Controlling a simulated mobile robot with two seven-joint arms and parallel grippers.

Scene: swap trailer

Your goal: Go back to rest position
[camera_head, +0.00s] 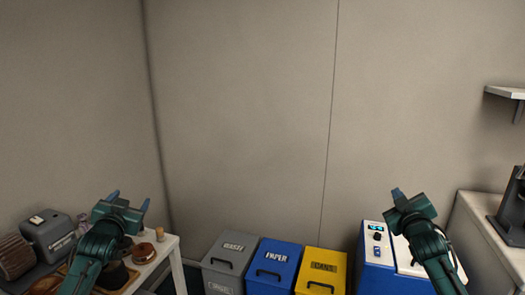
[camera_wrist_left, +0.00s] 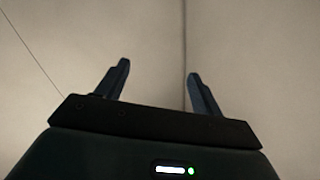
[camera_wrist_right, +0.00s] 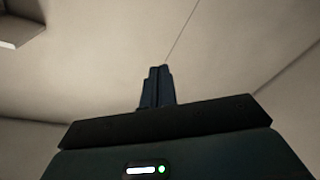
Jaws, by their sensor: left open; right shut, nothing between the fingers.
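My left gripper (camera_head: 128,198) is raised at the lower left of the head view, in front of the table. Its two fingers are spread and empty, as the left wrist view (camera_wrist_left: 158,85) shows against bare wall. My right gripper (camera_head: 398,194) is raised at the lower right, in front of a blue and white box-shaped unit. Its fingers are closed together with nothing between them, as the right wrist view (camera_wrist_right: 157,86) shows. Both arms point upward, clear of the things below.
A table (camera_head: 163,250) with several items stands at lower left. A grey bin (camera_head: 230,262), a blue bin (camera_head: 273,265) and a yellow bin (camera_head: 321,270) stand along the wall. The blue and white unit (camera_head: 376,243) is beside them. A counter (camera_head: 485,235) and shelf (camera_head: 505,92) are at right.

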